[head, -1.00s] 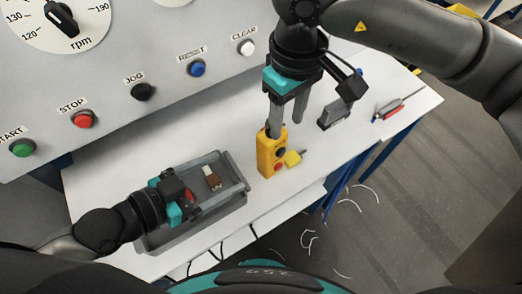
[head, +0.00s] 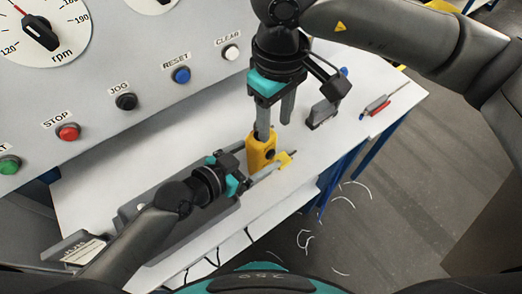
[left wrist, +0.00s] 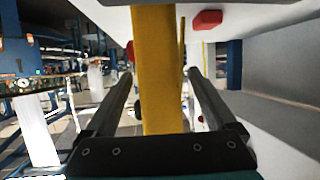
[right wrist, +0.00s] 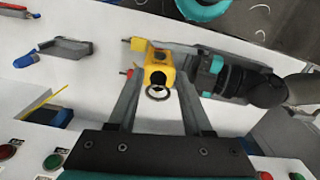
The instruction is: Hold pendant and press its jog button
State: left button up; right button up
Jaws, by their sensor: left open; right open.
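The yellow pendant (head: 255,150) stands upright on the white table, and a dark button (head: 270,154) shows on it. My left gripper (head: 264,162) reaches in from the left, open, with its fingers on either side of the pendant. The left wrist view shows the yellow body (left wrist: 153,75) between the spread fingers, with a gap at the right finger. My right gripper (head: 274,130) is open above the pendant, pointing down. In the right wrist view the pendant's top, with a ring (right wrist: 158,92), lies between the finger lines. Lower buttons are hidden by my left finger.
A small yellow block (head: 286,158) lies beside the pendant. A grey tray (head: 200,232) lies under my left arm. The control panel with its own JOG button (head: 126,101) stands behind. A grey holder (head: 323,114) and red-handled tool (head: 378,105) lie at right.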

pick_arm(q)
jog(key=shift+w+d+f, duration=0.15)
jog(key=shift+w+d, duration=0.15)
jog(key=shift+d, duration=0.05)
